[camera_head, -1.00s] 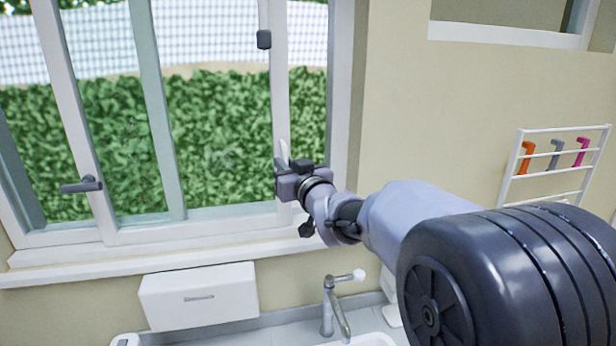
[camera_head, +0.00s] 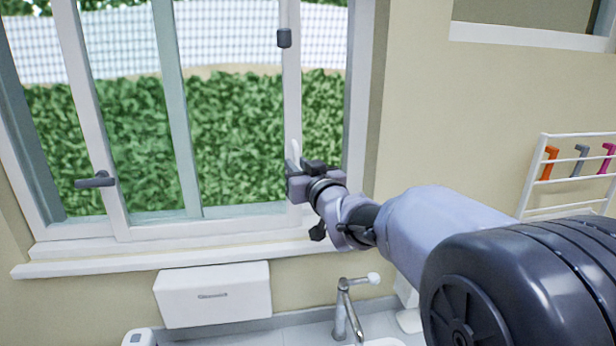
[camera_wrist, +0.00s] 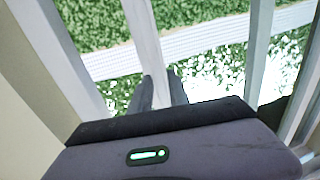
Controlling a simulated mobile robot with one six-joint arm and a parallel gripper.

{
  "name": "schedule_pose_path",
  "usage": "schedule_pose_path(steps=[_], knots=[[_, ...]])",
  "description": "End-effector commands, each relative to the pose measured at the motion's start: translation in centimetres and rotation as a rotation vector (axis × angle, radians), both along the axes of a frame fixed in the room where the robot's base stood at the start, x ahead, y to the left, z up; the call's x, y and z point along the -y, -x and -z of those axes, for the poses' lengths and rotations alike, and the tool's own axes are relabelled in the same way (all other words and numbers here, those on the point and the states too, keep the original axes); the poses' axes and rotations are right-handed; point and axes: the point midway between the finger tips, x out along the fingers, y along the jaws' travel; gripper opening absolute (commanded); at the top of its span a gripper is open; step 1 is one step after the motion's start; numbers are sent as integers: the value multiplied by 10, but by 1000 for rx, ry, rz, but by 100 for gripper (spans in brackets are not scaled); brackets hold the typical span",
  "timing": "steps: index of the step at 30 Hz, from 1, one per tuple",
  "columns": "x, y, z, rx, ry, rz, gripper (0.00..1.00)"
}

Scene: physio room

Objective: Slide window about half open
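The window (camera_head: 130,232) has white frame bars and tinted glass. A dark lever handle (camera_head: 95,180) is on its left upright, and a small dark block (camera_head: 284,38) is high on the right upright (camera_head: 292,100). My gripper (camera_head: 295,160) is at the lower part of that right upright. In the wrist view, the two dark fingers of my gripper (camera_wrist: 162,92) point at the window, with a white bar (camera_wrist: 143,35) running between them. Whether the fingers press on the bar cannot be told. A narrow stretch of hedge shows between the right upright and the outer frame.
A white sill (camera_head: 60,268) runs below the window. Under it are a white wall box (camera_head: 212,296) and a tap (camera_head: 348,305) at the sink. A white wall rack (camera_head: 545,180) with coloured items hangs at the right. A hedge and fence are outside.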

Motion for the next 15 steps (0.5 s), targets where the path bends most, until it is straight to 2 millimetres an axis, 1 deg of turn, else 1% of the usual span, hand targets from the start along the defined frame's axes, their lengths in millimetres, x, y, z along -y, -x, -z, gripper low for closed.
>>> schedule_pose_path(steps=[5,12,15], knots=[[15,36,-1,2,0,1,22],[43,102,-1,3,0,2,22],[52,125,-1,3,0,1,22]])
